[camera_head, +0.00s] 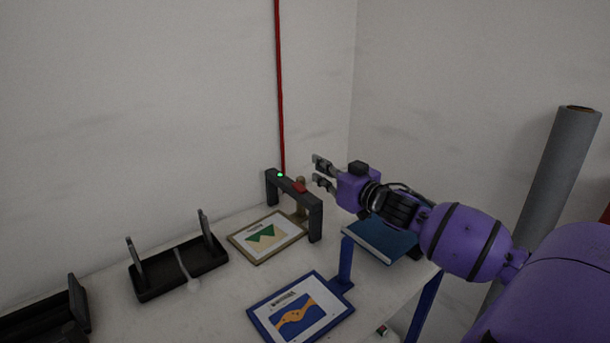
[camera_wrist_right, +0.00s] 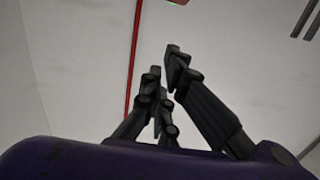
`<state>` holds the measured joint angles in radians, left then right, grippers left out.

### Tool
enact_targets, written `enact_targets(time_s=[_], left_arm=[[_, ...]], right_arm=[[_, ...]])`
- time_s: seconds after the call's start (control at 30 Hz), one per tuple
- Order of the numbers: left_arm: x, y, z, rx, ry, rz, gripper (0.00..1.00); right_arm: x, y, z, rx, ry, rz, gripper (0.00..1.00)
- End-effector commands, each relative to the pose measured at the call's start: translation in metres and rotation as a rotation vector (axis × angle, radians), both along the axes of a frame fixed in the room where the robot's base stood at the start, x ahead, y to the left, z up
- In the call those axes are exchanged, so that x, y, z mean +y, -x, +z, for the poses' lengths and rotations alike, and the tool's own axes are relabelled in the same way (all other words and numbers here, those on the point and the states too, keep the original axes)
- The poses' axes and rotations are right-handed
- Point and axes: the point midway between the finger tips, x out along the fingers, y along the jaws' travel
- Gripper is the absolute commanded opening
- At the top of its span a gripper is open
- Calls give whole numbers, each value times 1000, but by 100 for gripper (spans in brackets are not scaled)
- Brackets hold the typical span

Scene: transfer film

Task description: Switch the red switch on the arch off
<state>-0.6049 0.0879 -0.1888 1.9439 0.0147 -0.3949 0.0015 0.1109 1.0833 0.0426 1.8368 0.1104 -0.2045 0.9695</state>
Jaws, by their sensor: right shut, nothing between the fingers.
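A dark arch (camera_head: 315,215) stands on the white table near the back wall. The red switch (camera_head: 299,187) sits on the arch's top bar, and a small green light (camera_head: 280,174) glows left of it. My right gripper (camera_head: 321,171) is to the right of the arch's top bar and a little above it, apart from the switch, its fingers pointing left. It is shut with nothing in it. In the right wrist view its dark fingers (camera_wrist_right: 166,85) show against the wall, and the switch cannot be made out there. My left gripper is not in view.
A framed green picture (camera_head: 267,237) lies beside the arch, and a blue-framed one (camera_head: 300,310) lies nearer. A blue book (camera_head: 382,238) lies under my right arm. A black tray (camera_head: 180,270) stands left. A grey roll (camera_head: 550,190) stands at the right.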

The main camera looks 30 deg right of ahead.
Motion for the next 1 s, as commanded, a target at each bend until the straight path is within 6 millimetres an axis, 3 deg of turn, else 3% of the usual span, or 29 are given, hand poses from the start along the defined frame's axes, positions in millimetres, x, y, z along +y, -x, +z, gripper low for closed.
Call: enact_targets(time_s=[0.3, 0.4, 0.6, 1.0], left_arm=[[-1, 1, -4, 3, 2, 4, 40], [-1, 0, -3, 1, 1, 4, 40], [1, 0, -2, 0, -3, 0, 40], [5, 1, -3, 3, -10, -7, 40]], right_arm=[[5, -61, -2, -1, 1, -1, 0], [5, -62, -22, 3, -3, -1, 0], [5, -66, -39, 0, 0, -1, 0], [5, -66, -42, 0, 1, 0, 0]])
